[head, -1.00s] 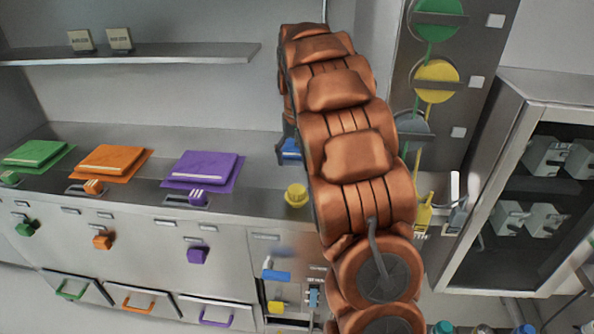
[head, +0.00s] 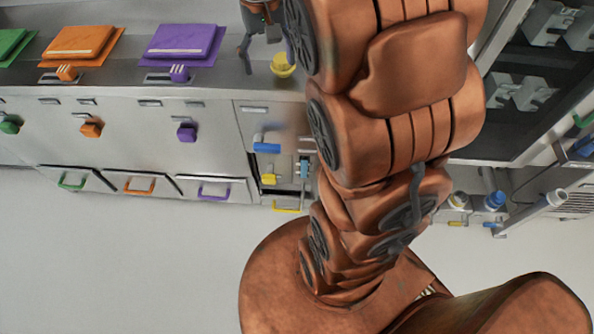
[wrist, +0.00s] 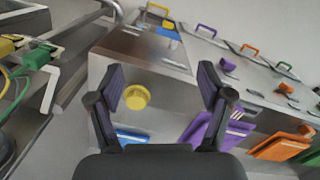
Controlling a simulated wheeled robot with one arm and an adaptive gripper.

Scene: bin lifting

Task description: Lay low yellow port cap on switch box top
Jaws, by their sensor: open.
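A round yellow cap (head: 283,65) sits on the steel counter, near its front edge. I take it for the port cap; it also shows in the wrist view (wrist: 136,97), nearer the left finger. My gripper (wrist: 160,75) is open and empty, its two dark fingers spread with the cap showing between them. In the head view part of my gripper (head: 257,35) shows above and left of the cap, and my arm hides much of the right. I cannot identify the switch box in the current views.
Orange (head: 80,42) and purple (head: 185,42) slabs lie on the counter at left. Below are coloured knobs, drawers with handles and an open bay with yellow (head: 268,179) and blue (head: 267,148) parts. The floor in front is clear.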

